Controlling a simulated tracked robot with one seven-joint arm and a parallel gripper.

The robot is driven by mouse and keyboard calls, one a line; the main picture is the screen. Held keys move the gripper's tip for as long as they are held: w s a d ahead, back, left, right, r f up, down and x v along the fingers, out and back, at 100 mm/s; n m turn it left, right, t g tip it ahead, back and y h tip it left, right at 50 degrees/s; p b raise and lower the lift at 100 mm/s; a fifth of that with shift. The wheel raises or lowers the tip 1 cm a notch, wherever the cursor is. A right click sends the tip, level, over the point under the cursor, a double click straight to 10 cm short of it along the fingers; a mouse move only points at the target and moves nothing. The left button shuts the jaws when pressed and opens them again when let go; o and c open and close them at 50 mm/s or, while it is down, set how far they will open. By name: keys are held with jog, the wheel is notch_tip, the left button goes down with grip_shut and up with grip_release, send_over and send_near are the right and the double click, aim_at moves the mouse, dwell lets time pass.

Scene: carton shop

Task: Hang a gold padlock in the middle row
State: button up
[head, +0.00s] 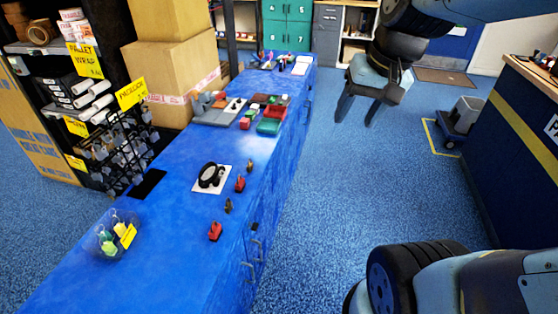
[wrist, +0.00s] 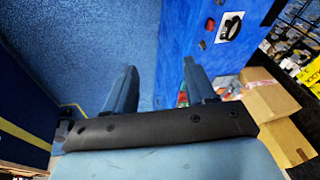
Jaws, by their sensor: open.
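Two small dark gold or brownish padlocks stand on the blue counter in the head view, one near its right edge (head: 228,206) and one farther back (head: 250,166). Two red padlocks stand near them, a nearer one (head: 215,231) and a farther one (head: 240,184). A black wire rack (head: 120,150) at the counter's left side holds several small grey padlock-like items in rows; its rows are too small to tell apart well. My gripper (head: 358,110) is open and empty, over the floor right of the counter. Its spread fingers also show in the wrist view (wrist: 160,78).
The blue counter (head: 185,260) also bears a white card with a black ring (head: 211,178), a clear bowl of coloured tags (head: 118,236), a black mat (head: 148,184) and trays farther back. Cartons (head: 180,75) stand behind it.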

aim_at(252, 167)
jog(key=w+a+f+m+g+y, duration=0.35)
jog(key=w+a+f+y, duration=0.2)
jog(key=w+f, duration=0.35)
jog(key=w+a+f+m+g+y, duration=0.2)
jog(key=w+a+f+m+y, duration=0.3)
jog(key=w+a+f, duration=0.3)
jog(key=w+f+m+t+y, duration=0.2)
jog(key=w+f+m+t, duration=0.3)
jog(key=f, duration=0.7)
jog(key=w+f+m+t+y, duration=0.35)
jog(key=w+f+m, duration=0.4)
jog(key=f, duration=0.45)
jog(key=shift+h, duration=0.4)
jog(key=shift+s+x, duration=0.15)
jog(key=shift+x, duration=1.95)
jog(key=shift+s+x, duration=0.15)
jog(key=shift+x, duration=2)
jog(key=shift+a+r, duration=0.1)
jog(key=shift+a, duration=0.05)
jog(key=shift+w, duration=0.1)
jog(key=c, duration=0.8)
